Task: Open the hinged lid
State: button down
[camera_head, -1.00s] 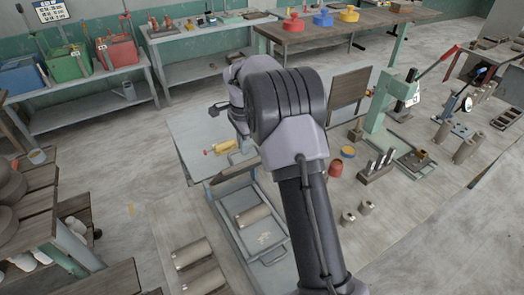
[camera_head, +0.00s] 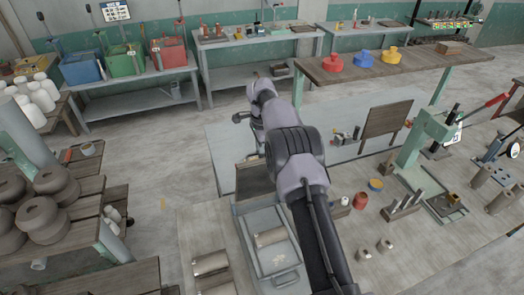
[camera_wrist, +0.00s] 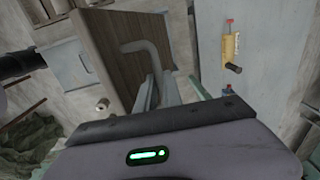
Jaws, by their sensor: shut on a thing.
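The hinged lid is a dark wooden panel (camera_head: 254,182). It stands raised at the far end of a grey metal box (camera_head: 240,222) in the head view. In the wrist view the lid (camera_wrist: 108,50) fills the upper left, steeply tilted, with a bent grey handle (camera_wrist: 152,50) on its face. My gripper (camera_wrist: 158,88) is at this handle, its two fingers close together and shut on it. In the head view my arm hides the fingers and the handle.
A metal cylinder (camera_head: 270,237) lies in the open box. A second upright board (camera_head: 387,121) stands right of my arm on the grey table (camera_head: 225,150). A yellow tool (camera_wrist: 231,47) lies beside the lid in the wrist view.

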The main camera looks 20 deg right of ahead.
jog(key=shift+f, duration=0.15)
jog(key=c, duration=1.6)
grip_release()
jog(key=shift+o, duration=0.6)
jog(key=shift+w+f, duration=0.1)
jog(key=shift+w, duration=0.1)
jog(key=shift+s, duration=0.1)
notch_tip(320, 180, up, 18)
jog(key=s+p, duration=0.1)
jog(key=p, duration=0.2)
jog(key=shift+f, duration=0.2)
jog(key=shift+f, duration=0.1)
